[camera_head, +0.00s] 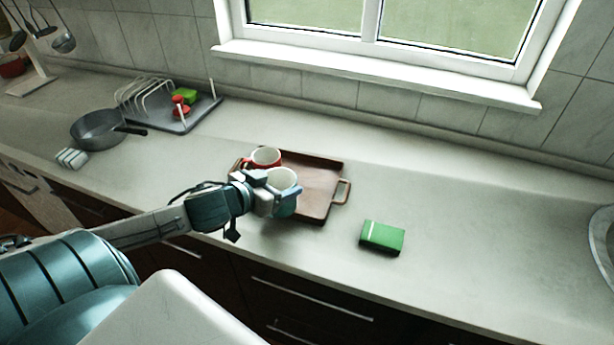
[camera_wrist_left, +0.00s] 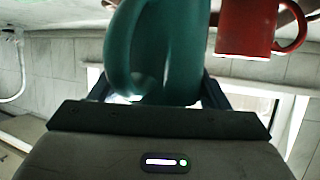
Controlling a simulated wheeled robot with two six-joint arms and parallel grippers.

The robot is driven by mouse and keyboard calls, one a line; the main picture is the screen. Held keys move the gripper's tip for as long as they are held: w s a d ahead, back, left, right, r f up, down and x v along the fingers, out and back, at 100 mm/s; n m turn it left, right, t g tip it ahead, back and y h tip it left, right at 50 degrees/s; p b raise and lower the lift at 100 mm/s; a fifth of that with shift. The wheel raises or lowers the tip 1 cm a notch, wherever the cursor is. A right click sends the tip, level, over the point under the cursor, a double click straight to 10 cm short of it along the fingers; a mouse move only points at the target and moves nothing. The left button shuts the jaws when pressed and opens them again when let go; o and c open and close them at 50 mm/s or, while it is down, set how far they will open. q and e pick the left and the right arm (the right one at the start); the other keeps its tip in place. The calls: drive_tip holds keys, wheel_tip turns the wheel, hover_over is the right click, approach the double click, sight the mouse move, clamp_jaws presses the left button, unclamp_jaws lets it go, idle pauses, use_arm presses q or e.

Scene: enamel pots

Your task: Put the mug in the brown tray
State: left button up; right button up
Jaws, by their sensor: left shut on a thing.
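A teal mug (camera_head: 287,207) with a white inside is in the grip of my left gripper (camera_head: 270,193). The gripper is shut on it. The mug is roughly upright over the front left part of the brown tray (camera_head: 322,190); whether its base touches the tray I cannot tell. My right gripper is not in view.
A green box (camera_head: 382,236) lies on the counter right of the tray. A grey pan (camera_head: 98,128) and a dish rack (camera_head: 185,112) with red and green items are at the left. The counter right of the tray is mostly clear. A window sill runs behind.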

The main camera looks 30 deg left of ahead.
use_arm(q)
drive_tip(key=x, duration=0.4)
drive_tip(key=p+x, duration=0.1)
drive_tip(key=x, duration=0.3)
drive_tip(key=a+x, duration=0.1)
drive_tip(key=x, duration=0.3)
drive_tip(key=shift+w+r+p, duration=0.3)
drive_tip(key=shift+p, duration=0.1)
drive_tip(key=shift+f, duration=0.2)
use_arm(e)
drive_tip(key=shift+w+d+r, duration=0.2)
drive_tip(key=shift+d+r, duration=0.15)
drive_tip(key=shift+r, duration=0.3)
use_arm(q)
drive_tip(key=shift+f, duration=0.2)
drive_tip(key=o, duration=1)
drive_tip(key=shift+o, duration=0.8)
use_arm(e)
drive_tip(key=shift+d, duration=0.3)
